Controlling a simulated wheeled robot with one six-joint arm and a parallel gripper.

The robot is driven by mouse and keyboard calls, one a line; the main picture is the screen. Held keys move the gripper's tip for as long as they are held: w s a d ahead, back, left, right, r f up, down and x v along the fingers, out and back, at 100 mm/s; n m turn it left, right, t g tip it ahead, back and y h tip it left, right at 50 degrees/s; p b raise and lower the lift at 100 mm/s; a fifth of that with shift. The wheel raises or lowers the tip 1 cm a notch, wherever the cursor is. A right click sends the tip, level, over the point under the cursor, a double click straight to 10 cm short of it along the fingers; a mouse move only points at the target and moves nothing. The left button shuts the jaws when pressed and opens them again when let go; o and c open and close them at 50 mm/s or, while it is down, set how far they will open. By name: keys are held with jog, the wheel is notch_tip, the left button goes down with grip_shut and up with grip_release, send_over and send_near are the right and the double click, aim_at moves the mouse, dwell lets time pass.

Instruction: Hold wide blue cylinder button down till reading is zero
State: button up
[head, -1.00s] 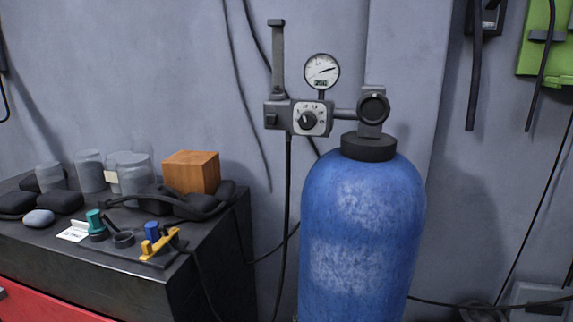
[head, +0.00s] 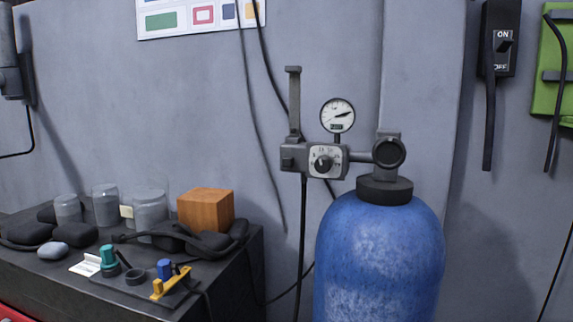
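A wide blue gas cylinder (head: 380,255) stands upright right of centre in the head view. On its top is a black collar (head: 384,190) and a grey valve with a round black button-like face (head: 388,153). A pipe joins it to a grey regulator block with a dial knob (head: 323,163). A round gauge (head: 337,115) sits above the block; its needle points to the right and up, and its small digital window is too small to read. My gripper is not in view.
A dark workbench (head: 225,290) at left holds glass jars (head: 105,205), a wooden block (head: 206,209), dark pads, and small teal, blue and yellow parts (head: 164,270). Black hoses hang by the regulator. An ON/OFF switch (head: 499,40) is on the wall. Space before the cylinder looks clear.

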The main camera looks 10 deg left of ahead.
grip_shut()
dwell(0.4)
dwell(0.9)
